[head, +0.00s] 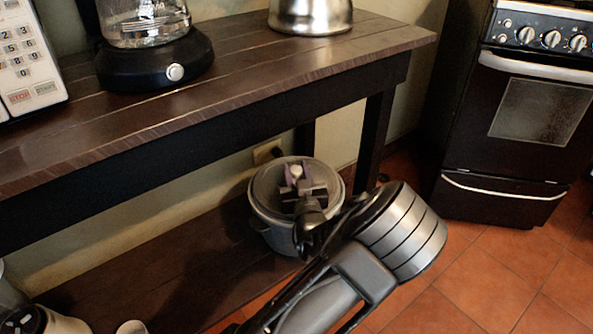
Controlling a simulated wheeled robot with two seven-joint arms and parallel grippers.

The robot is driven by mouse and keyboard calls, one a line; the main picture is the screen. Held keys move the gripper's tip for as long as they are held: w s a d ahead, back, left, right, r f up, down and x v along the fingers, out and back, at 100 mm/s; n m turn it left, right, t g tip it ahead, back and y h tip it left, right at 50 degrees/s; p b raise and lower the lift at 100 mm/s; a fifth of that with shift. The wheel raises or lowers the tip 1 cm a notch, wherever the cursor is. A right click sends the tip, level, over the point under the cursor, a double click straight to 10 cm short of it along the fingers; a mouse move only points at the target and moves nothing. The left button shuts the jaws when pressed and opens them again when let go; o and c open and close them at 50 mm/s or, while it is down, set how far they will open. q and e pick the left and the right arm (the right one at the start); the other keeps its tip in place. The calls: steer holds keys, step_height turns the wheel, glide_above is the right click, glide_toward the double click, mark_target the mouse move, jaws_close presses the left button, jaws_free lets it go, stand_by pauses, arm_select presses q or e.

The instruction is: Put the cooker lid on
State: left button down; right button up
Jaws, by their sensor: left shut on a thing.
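The cooker pot (272,238) is a grey round pot standing on the lower shelf, under the tabletop's right part. The cooker lid (264,186) is a round greyish disc at the pot's mouth, its rim roughly lined up with the pot's rim. I cannot tell whether it rests fully on the rim or is slightly above it. My left gripper (297,180) is over the lid and shut on its knob at the centre. My left gripper and arm hide part of the lid and the pot's right side. My right gripper is not in view.
The wooden tabletop (300,58) overhangs the lower shelf (175,278), and a dark table leg (376,125) stands right of the pot. A coffee maker (150,55), a metal kettle (310,14) and a white keypad appliance (28,58) stand on top. A stove (500,140) stands at right.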

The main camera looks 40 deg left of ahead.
arm_select(q)
steer(key=c, duration=0.9)
jaws_free()
steer(key=shift+c, duration=0.2)
steer(key=p+v, duration=0.2)
steer(key=v, duration=0.5)
steer(key=shift+r, duration=0.15)
steer(key=shift+s+d, duration=0.25)
steer(key=shift+d, duration=0.05)
